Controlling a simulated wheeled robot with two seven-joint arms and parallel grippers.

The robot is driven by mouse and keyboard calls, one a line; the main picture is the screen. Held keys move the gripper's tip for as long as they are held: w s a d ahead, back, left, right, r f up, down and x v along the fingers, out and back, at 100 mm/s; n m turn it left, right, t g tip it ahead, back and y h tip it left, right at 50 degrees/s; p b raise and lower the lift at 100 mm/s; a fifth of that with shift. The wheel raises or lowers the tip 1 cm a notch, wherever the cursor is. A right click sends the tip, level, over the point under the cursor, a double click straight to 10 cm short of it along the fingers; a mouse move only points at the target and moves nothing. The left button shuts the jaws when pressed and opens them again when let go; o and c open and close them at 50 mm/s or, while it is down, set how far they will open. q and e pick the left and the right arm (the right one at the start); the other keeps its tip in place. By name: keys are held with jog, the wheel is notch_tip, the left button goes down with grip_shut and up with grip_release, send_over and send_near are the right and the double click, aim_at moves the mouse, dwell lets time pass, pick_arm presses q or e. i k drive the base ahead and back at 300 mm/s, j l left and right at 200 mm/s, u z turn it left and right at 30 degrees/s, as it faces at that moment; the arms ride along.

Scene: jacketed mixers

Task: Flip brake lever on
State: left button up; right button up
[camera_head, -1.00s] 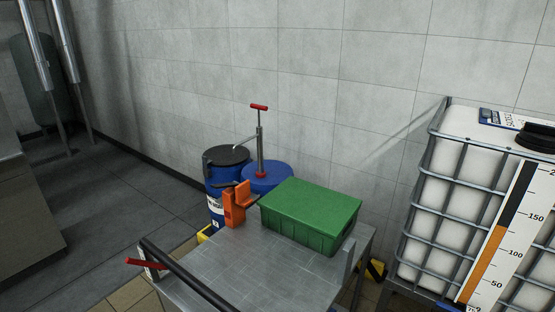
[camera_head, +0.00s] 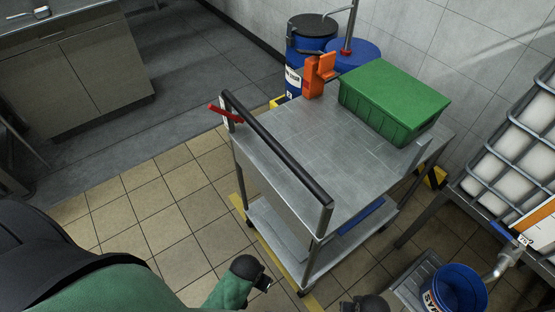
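The red brake lever (camera_head: 226,115) is at the left end of the trolley's black push handle (camera_head: 275,148). It sticks out to the left of a small white plate with markings (camera_head: 228,108) and slopes slightly down to the right. The steel trolley (camera_head: 300,135) has an upper and a lower deck. Green and black parts of my arm show at the bottom, in front of the trolley and apart from the lever. Another dark part of mine shows at the bottom edge.
A green lidded crate (camera_head: 393,100) and an orange holder (camera_head: 317,77) are on the trolley's top. Blue drums (camera_head: 352,55) stand behind. A blue bucket (camera_head: 453,292) and a caged white tank (camera_head: 530,135) are at right. The tiled floor left of the trolley is clear.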

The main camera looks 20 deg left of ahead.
aim_at(216, 109)
jog(key=i+j+u, duration=0.1)
jog(key=j, duration=0.35)
jog(key=i+j+u, duration=0.1)
jog(key=j, duration=0.35)
jog(key=i+j+u, duration=0.1)
jog(key=j, duration=0.35)
